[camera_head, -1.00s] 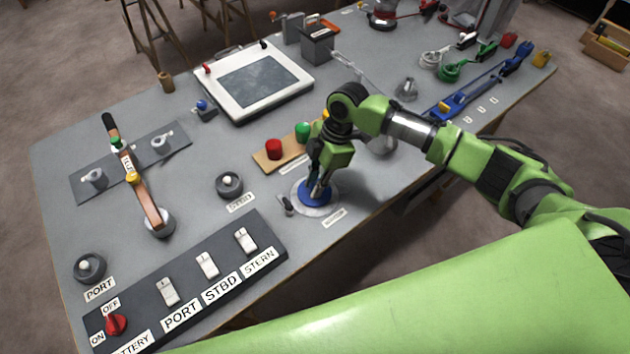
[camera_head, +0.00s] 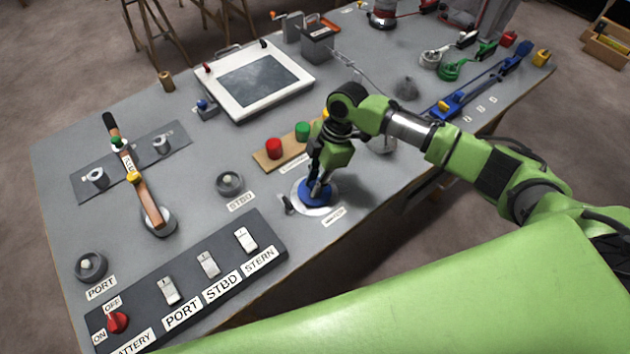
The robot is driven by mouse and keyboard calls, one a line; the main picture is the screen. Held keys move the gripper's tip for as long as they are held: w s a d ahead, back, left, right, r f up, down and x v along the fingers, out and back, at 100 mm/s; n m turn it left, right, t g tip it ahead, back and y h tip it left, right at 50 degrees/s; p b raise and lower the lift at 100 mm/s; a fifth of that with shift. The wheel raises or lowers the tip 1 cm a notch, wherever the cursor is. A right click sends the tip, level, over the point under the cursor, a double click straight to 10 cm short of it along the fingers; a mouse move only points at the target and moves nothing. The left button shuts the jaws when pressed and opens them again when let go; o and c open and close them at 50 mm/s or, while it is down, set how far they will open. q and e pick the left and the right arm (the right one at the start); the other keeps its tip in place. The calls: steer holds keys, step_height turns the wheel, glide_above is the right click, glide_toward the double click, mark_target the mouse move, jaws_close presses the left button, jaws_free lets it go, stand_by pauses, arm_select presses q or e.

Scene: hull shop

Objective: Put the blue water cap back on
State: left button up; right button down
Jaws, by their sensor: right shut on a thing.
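The blue water cap (camera_head: 313,194) sits at a round pale deck fitting (camera_head: 300,203) near the table's front edge, in the head view. My right gripper (camera_head: 318,187) comes down on the cap from above and is shut on it. The cap is over the middle of the fitting; whether it is fully seated I cannot tell, since the fingers cover part of it. A small dark piece (camera_head: 286,205) stands just left of the fitting. My left gripper is not in view.
A wooden strip with a red cap (camera_head: 273,148) and a green cap (camera_head: 302,131) lies just behind the fitting; my arm partly hides a yellow one. A switch panel (camera_head: 190,285) is at the front left.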

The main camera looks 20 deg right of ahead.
steer(key=c, duration=1.8)
jaws_free()
steer(key=o, duration=0.5)
steer(key=shift+r+p, duration=3.5)
steer(key=shift+r, duration=0.05)
